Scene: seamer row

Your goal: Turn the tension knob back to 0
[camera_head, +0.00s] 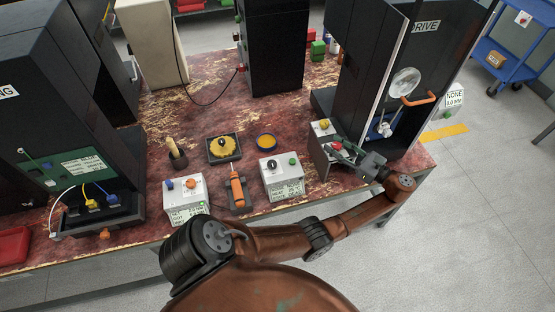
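Small white control boxes stand on the worn red table, and I cannot read for sure which knob is the tension knob. The right box (317,158) has a yellow knob (324,124) on top, with red and green parts beside it. The middle box (283,186) has a black knob (272,164) and a green button (292,161). The left box (184,205) has a blue knob (168,184) and an orange knob (190,184). My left gripper (343,153) is at the right box, partly covering it; its finger opening is too small to judge. My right gripper is not in view.
A black cabinet marked DRIVE (425,60) stands close behind my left gripper, with an orange handle (419,99). An orange-handled tool (237,190) lies between the left and middle boxes.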

